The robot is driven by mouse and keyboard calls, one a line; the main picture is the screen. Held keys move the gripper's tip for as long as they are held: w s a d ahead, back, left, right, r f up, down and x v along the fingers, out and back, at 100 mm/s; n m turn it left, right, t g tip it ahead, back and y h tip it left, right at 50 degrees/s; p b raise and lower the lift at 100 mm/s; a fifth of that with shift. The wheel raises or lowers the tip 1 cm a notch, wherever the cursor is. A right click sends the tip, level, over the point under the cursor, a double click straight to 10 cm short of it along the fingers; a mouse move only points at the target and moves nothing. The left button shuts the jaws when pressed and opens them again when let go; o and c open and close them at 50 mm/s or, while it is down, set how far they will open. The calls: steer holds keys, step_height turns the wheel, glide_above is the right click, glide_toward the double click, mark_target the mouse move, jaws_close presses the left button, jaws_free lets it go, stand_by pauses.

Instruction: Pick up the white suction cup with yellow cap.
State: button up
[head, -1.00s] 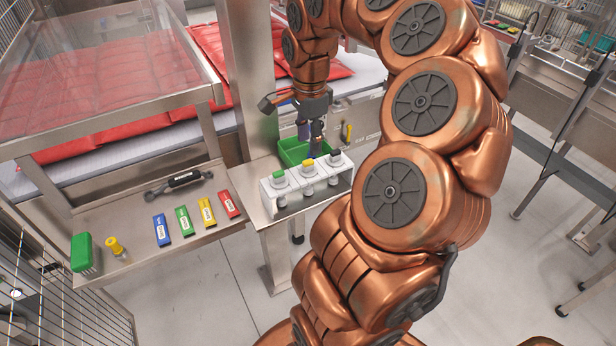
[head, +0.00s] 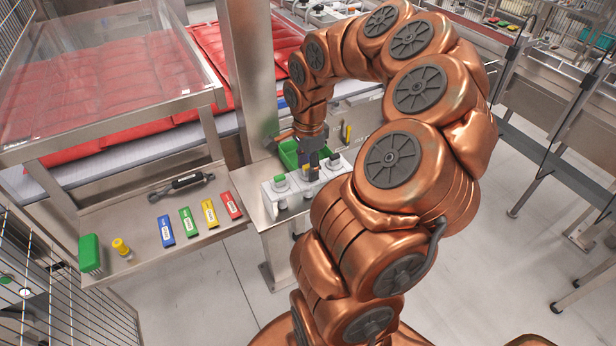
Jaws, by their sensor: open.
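The white suction cup with the yellow cap (head: 308,172) stands in the middle place of a white rack (head: 283,212) on the small steel stand. My fingers hide much of its cap. My gripper (head: 312,168) points down right at this cup, its dark fingers open. I cannot tell whether they are around the cap or just above or behind it. A green-capped suction cup (head: 281,184) stands to its left in the rack, and a dark-capped one (head: 335,162) to its right.
A green bin (head: 288,152) stands right behind the rack. The left steel shelf holds blue (head: 166,231), green, yellow and red blocks, a green brush (head: 90,253), a yellow-topped item (head: 122,247) and a dark-handled tool (head: 186,180). A steel post (head: 245,80) rises behind.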

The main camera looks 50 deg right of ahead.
steer(key=shift+c, duration=0.4)
jaws_close()
steer(key=shift+r, duration=0.1)
step_height(320, 180, up, 10)
steer(key=b, duration=0.3)
stand_by(0.5)
